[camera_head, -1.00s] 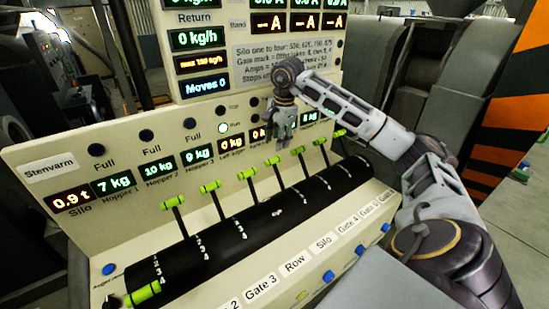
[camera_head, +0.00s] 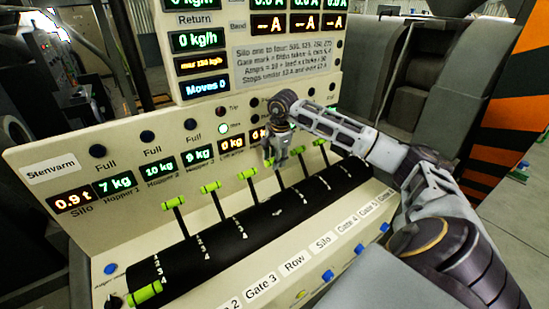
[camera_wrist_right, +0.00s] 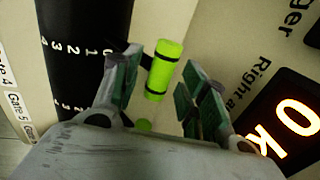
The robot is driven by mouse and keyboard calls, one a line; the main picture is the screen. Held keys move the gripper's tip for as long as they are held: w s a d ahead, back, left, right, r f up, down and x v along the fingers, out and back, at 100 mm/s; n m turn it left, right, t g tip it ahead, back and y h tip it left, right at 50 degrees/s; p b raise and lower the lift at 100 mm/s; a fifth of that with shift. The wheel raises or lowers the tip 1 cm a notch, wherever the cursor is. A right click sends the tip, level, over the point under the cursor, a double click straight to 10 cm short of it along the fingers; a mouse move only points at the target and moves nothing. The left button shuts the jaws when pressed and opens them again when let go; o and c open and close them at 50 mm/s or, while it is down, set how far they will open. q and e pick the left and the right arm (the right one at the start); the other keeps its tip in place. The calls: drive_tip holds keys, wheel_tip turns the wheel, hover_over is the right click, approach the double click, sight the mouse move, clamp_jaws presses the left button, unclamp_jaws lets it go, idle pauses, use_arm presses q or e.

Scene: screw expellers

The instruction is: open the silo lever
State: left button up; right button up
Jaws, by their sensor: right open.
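The silo lever (camera_head: 281,182) is a dark stem with a lime-green handle, in line with the Silo label (camera_head: 323,242) on the panel's lower face. Its stem points up and back like its neighbours; the gripper mostly hides its handle in the head view. My right gripper (camera_head: 275,152) points down at this handle. In the right wrist view the gripper (camera_wrist_right: 165,85) is open, with a green handle (camera_wrist_right: 164,70) between its two fingers and a gap visible on both sides. I cannot tell how deep the handle sits. My left gripper is not in view.
Similar green levers stand close on both sides, such as one at left (camera_head: 247,173) and one at right (camera_head: 297,150). The leftmost lever (camera_head: 144,293) lies lower, toward the front. The black curved lever cover (camera_head: 240,228) and upright display panel (camera_head: 205,85) bound the space.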

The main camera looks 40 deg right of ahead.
drive_tip(key=shift+r, duration=0.1)
clamp_jaws()
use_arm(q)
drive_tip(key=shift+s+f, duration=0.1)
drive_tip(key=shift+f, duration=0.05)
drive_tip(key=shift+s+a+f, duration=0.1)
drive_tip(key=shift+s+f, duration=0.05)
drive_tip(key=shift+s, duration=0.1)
use_arm(e)
drive_tip(key=shift+s+r, duration=0.1)
use_arm(q)
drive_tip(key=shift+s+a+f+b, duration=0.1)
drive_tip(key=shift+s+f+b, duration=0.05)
drive_tip(key=shift+b, duration=0.2)
use_arm(e)
drive_tip(key=shift+s, duration=0.1)
